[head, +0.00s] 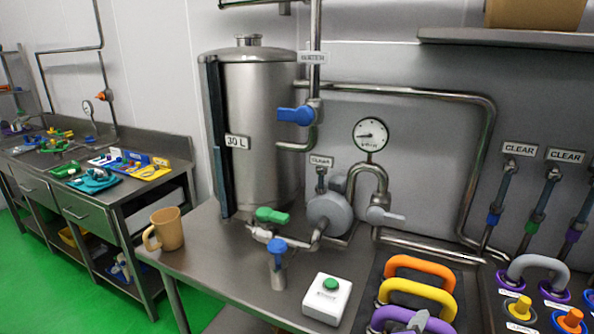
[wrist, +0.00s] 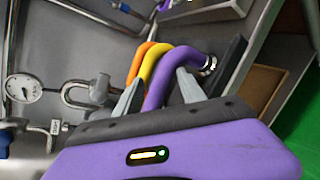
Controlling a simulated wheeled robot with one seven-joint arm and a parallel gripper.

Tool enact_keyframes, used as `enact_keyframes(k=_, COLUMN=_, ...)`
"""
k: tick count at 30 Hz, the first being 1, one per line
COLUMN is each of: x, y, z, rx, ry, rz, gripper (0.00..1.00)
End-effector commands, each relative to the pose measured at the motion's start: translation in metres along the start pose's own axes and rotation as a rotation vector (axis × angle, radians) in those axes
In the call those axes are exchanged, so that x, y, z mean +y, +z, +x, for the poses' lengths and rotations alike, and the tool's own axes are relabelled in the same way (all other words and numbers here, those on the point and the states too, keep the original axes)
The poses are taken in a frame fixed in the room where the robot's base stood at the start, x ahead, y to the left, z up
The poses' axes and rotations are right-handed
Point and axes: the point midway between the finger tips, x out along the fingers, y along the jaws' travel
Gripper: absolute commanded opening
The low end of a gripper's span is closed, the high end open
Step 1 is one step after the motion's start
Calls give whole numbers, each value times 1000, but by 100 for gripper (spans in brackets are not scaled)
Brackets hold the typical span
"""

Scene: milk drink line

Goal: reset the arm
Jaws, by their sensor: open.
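My gripper (wrist: 160,76) shows in the wrist view as a purple body with two grey fingers spread apart. It is open. A purple curved hose (wrist: 166,72) appears between and beyond the fingers, with yellow (wrist: 152,68) and orange (wrist: 138,60) ones beside it. I cannot tell how far the fingertips are from them. No finger is visibly closed on anything. My gripper does not show in the head view, where the orange (head: 420,264), yellow (head: 418,290) and purple (head: 410,318) hoses stand in a dark tray at the lower right.
A steel tank (head: 262,130), blue-handled valve (head: 294,116), gauge (head: 370,135) and pipes rise behind the bench (head: 215,270). A tan mug (head: 166,229) and a white box with green button (head: 327,298) stand on it. A shelf (head: 510,40) overhangs at the upper right.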

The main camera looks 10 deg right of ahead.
Motion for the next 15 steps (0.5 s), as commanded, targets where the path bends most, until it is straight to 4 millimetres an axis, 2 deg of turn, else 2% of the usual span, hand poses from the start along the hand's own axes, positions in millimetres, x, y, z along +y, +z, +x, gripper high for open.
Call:
enact_keyframes(k=4, x=-4, y=-36, z=-23, rx=234, ry=149, rz=328, gripper=47)
enact_keyframes(k=7, x=-14, y=-54, z=-52, rx=418, ry=196, rz=577, gripper=47)
enact_keyframes(k=11, x=-31, y=-61, z=-94, rx=629, ry=194, rz=874, gripper=47)
enact_keyframes(k=15, x=-50, y=-52, z=-141, rx=814, ry=141, rz=1167, gripper=47)
